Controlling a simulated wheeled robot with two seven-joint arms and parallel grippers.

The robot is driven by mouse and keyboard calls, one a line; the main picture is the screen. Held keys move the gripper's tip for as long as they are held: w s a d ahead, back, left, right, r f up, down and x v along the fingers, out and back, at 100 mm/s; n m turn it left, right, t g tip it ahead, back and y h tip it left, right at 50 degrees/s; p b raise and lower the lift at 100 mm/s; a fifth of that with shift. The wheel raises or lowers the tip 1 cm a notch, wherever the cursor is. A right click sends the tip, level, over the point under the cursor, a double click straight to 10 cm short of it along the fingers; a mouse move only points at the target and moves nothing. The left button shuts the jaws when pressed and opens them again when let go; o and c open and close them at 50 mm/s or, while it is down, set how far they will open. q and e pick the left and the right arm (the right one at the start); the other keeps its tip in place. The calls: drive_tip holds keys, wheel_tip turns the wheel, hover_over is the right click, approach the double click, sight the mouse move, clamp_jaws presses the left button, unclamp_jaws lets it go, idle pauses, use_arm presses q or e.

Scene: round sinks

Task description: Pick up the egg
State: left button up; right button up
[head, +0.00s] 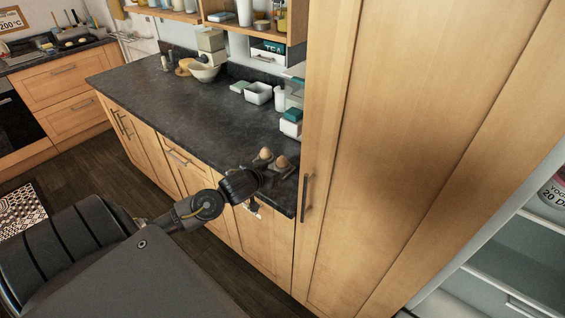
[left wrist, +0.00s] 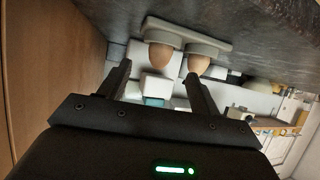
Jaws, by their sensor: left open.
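Two brown eggs sit side by side in a pale holder on the dark counter's near right end. In the head view one egg (head: 265,153) is farther left and the other egg (head: 281,161) is nearer the tall cabinet. My left gripper (head: 268,178) is open and empty at the counter's front edge, just in front of them. In the left wrist view, the left egg (left wrist: 159,56) shows between the open fingers of the gripper (left wrist: 157,71), and the right egg (left wrist: 198,66) shows beyond the right finger. The holder (left wrist: 185,33) appears above both eggs. My right gripper is out of view.
The tall wooden cabinet (head: 350,150) stands close to the right of the eggs. White and green boxes (head: 291,122) stand behind them by the cabinet. A white square bowl (head: 258,93) is farther back. The middle of the counter (head: 190,115) is clear.

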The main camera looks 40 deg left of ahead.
sight(280, 162)
use_arm(q)
drive_tip(key=shift+w+a+f, duration=0.1)
drive_tip(key=shift+w+f, duration=0.2)
drive_tip(key=shift+w, duration=0.45)
drive_tip(key=p+x, duration=0.2)
drive_tip(key=x, duration=0.3)
drive_tip(key=shift+a+r, duration=0.15)
drive_tip(key=shift+r, duration=0.05)
drive_tip(key=shift+c, duration=0.3)
drive_tip(key=c, duration=0.6)
